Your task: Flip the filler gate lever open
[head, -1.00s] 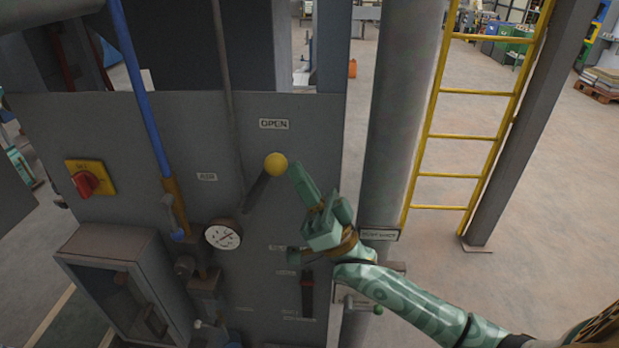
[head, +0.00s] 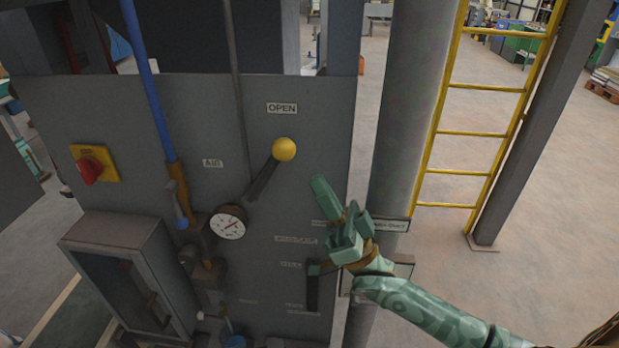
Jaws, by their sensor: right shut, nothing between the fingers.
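The filler gate lever is a dark arm (head: 262,180) with a yellow ball knob (head: 284,149), on the grey panel (head: 330,120). It slants up to the right, its knob just below the OPEN label (head: 281,108). My right gripper (head: 322,188) is shut and empty, below and to the right of the knob, with a visible gap between them. My left gripper is not in the head view.
A red rotary switch (head: 89,170) on a yellow plate is at the left. A round gauge (head: 228,223) and a blue pipe (head: 140,85) are left of the lever. A grey column (head: 398,120) and yellow ladder (head: 484,135) stand to the right.

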